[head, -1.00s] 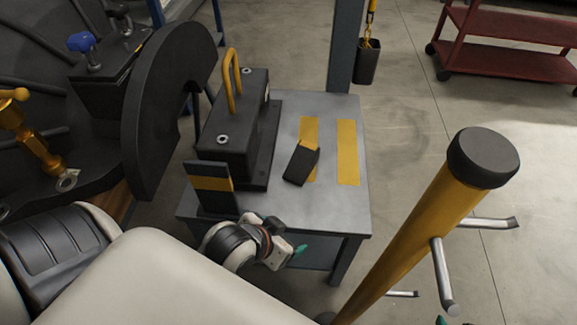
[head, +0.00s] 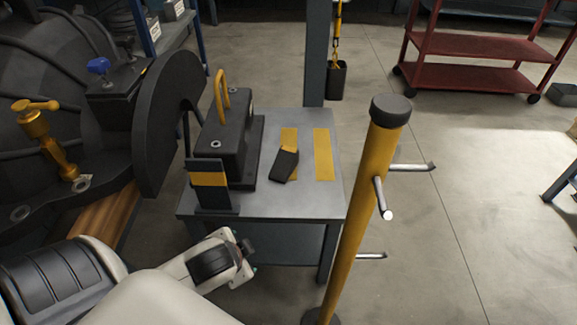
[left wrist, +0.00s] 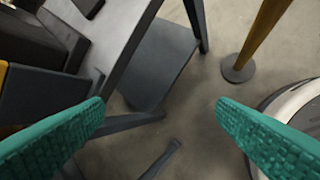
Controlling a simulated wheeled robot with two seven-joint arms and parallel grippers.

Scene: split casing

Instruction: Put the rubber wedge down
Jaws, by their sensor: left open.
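The black rubber wedge (head: 285,166) lies on the grey table (head: 262,205), partly over the left of two yellow strips. Nothing holds it. My left gripper (head: 248,262) is below and in front of the table's near edge, well apart from the wedge. In the left wrist view its two green fingers (left wrist: 160,118) are spread wide with nothing between them. The wedge does not show clearly in that view. My right gripper is not in view.
A black block with a yellow handle (head: 222,92) and an upright black plate with a yellow band (head: 209,180) stand on the table's left. A yellow post with metal pegs (head: 368,190) rises at the right. The large black casing (head: 165,125) is at the left.

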